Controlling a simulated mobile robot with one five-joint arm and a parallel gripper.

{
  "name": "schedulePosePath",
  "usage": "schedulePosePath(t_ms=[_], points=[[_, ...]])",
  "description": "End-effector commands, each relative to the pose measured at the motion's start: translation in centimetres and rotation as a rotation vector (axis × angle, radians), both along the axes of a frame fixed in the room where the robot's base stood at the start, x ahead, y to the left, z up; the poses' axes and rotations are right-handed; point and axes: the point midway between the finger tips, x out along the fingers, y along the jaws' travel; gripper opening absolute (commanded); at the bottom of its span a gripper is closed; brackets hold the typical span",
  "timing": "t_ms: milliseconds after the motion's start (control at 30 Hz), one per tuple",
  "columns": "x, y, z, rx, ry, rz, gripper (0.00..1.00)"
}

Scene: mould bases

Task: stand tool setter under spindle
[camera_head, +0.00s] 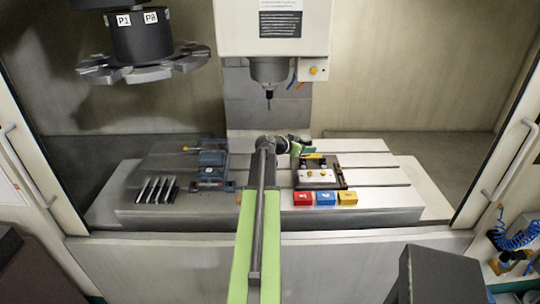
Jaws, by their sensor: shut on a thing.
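The spindle (268,74) hangs from the white machine head at the top centre, with a thin dark tool (268,98) pointing down from it. My arm reaches in from the bottom centre and bends right at its far end. My gripper (302,144) is to the right of and below the spindle tool, near the back edge of the mould base. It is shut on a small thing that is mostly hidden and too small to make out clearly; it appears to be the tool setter.
A mould base (319,185) with a white plate sits right of my arm. A blue vise (211,168) and dark slotted rack (155,190) are left. The tool carousel (143,68) hangs upper left. The table's right side (385,176) is free.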

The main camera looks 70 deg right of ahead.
Motion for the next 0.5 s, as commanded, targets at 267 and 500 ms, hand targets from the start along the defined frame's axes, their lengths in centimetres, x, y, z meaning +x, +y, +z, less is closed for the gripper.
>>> schedulePosePath(t_ms=[267,500], points=[[7.0,-6.6,-0.2,-0.029,0.005,0.379,0.0],[8.3,-7.3,0.0,-0.041,0.01,0.445,0.0]])
